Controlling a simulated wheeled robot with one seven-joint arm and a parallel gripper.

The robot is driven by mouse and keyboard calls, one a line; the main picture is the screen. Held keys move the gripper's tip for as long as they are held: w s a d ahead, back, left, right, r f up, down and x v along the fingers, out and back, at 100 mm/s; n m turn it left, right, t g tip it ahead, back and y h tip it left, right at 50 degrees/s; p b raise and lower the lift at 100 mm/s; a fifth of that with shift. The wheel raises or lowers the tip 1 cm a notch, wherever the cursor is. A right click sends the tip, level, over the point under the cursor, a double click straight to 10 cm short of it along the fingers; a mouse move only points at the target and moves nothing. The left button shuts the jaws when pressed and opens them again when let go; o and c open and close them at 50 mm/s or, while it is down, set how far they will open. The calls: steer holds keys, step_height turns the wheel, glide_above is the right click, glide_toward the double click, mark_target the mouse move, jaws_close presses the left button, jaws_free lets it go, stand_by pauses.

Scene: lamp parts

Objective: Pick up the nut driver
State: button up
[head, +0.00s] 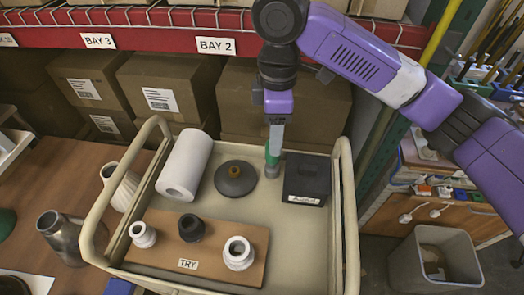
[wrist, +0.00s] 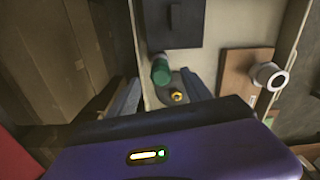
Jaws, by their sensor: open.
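The nut driver appears to be the small green-handled piece (head: 272,159) standing on the cart's tray, between the dark round lamp base (head: 236,180) and the black box (head: 307,178). Its green end also shows in the wrist view (wrist: 161,71). My gripper (head: 276,146) points down just above it and hides part of it in the head view. In the wrist view the two fingers (wrist: 159,90) are spread apart, with the green piece between their lines and beyond the tips. Nothing is held. I cannot tell the exact height gap.
The beige cart (head: 316,228) has raised side rails. It also holds a white roll (head: 185,166) and a wooden board (head: 232,262) with black and white sockets. Cardboard boxes (head: 165,90) stand behind under a red shelf beam (head: 130,37). A grey bin (head: 434,262) is at right.

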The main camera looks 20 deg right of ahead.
mark_target(273, 159)
steer(key=shift+s+f+p, duration=0.1)
steer(key=shift+f+p, duration=0.75)
steer(key=shift+f, duration=3)
jaws_close()
